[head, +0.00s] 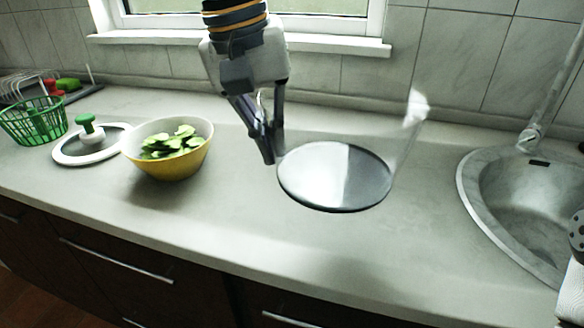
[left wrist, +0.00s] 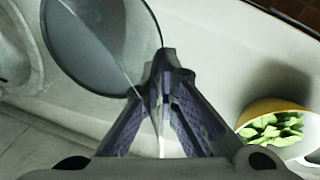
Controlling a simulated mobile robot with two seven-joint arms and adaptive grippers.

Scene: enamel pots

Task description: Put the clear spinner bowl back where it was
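The clear spinner bowl (head: 408,130) is see-through, with faint walls and a bright glint at its upper right. Its round dark base (head: 335,176) shows over the counter right of centre, and also in the left wrist view (left wrist: 100,45). My left gripper (head: 272,157) points down at the bowl's left side. Its fingers (left wrist: 165,65) are close together, with the thin clear wall running between them. The bowl looks upright; whether it touches the counter I cannot tell.
A yellow bowl of green slices (head: 168,165) stands left of the gripper. A white lid with a green knob (head: 90,150) and a green basket (head: 33,125) are farther left. A sink (head: 520,200) is at right. Counter (head: 235,225) in front is bare.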

